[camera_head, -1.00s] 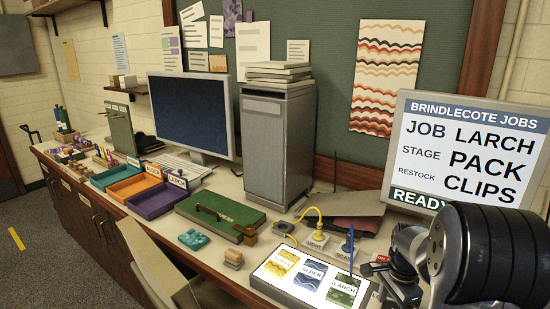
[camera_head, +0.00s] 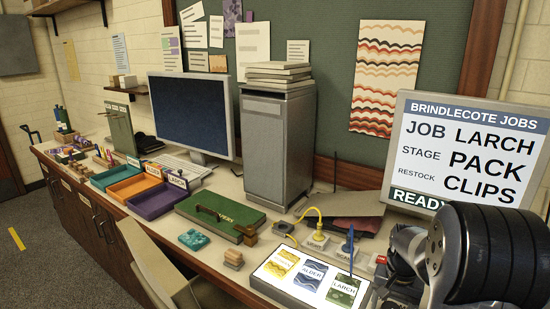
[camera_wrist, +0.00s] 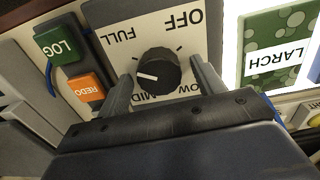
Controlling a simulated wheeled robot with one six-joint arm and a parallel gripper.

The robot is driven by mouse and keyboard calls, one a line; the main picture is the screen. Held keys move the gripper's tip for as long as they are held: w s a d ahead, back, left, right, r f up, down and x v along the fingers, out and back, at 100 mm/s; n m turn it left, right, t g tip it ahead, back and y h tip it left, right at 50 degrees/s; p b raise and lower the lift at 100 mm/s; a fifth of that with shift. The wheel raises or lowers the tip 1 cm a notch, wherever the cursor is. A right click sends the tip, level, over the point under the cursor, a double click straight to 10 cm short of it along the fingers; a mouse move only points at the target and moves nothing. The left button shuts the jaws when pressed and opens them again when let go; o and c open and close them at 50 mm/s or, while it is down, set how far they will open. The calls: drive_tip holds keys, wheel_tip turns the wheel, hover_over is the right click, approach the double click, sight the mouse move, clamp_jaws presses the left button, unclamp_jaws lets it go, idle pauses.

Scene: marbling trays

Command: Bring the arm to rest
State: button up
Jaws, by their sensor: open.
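My gripper (camera_wrist: 162,82) is open and empty in the wrist view. Its two fingers stand on either side of a black dial knob (camera_wrist: 158,70), with gaps showing; I cannot tell the height between them. The knob sits on a pale plate (camera_wrist: 145,25) lettered OFF, FULL, MID and LOW. Its white mark points left, between FULL and MID. In the head view my arm is folded at the lower right, beside the lit panel (camera_head: 263,274), and the fingers are hard to make out.
Green LOG (camera_wrist: 57,44) and orange REDO (camera_wrist: 86,87) buttons lie left of the dial. A green LARCH card (camera_wrist: 290,35) lies right. The job screen (camera_head: 470,150) stands behind my arm. A grey cabinet (camera_head: 277,145) and green board (camera_head: 210,215) occupy the bench farther left.

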drive_tip(key=n, duration=0.5)
idle(0.3)
drive_tip(key=shift+s+a, duration=0.1)
